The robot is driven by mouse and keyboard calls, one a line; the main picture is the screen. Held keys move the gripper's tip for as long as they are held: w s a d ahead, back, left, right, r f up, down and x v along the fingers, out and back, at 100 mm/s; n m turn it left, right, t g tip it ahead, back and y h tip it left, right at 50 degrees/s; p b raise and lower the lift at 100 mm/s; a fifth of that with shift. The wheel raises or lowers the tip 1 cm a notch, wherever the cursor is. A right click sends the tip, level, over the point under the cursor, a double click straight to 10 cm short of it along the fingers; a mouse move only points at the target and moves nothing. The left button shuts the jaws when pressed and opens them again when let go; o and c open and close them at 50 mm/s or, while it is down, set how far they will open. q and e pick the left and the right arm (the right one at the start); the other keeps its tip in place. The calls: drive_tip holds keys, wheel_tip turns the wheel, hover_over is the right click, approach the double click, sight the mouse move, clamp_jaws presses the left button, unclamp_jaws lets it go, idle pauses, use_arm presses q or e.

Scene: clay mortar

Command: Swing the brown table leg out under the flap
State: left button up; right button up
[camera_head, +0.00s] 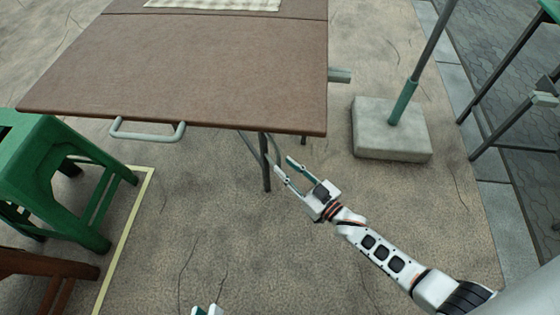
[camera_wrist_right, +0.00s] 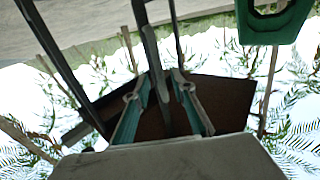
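The brown folding table (camera_head: 220,60) stands at the top of the head view, with its flap level and a pale handle (camera_head: 148,133) on the front edge. Under the flap, dark leg bars (camera_head: 266,165) reach down to the ground. My right gripper (camera_head: 282,163) is open just right of these bars, fingers pointing up-left. In the right wrist view its fingers (camera_wrist_right: 160,85) are spread, and a dark bar (camera_wrist_right: 155,65) shows between them; I cannot tell whether it touches either. Only the tips of my left gripper (camera_head: 207,310) show at the bottom edge.
A green stool (camera_head: 60,165) stands at the left, with a brown stool (camera_head: 45,265) below it. A concrete block (camera_head: 390,140) with a pole stands right of the table. Another table's legs are at far right. The paved ground below the flap is clear.

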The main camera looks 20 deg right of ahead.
drive_tip(key=v, duration=0.8)
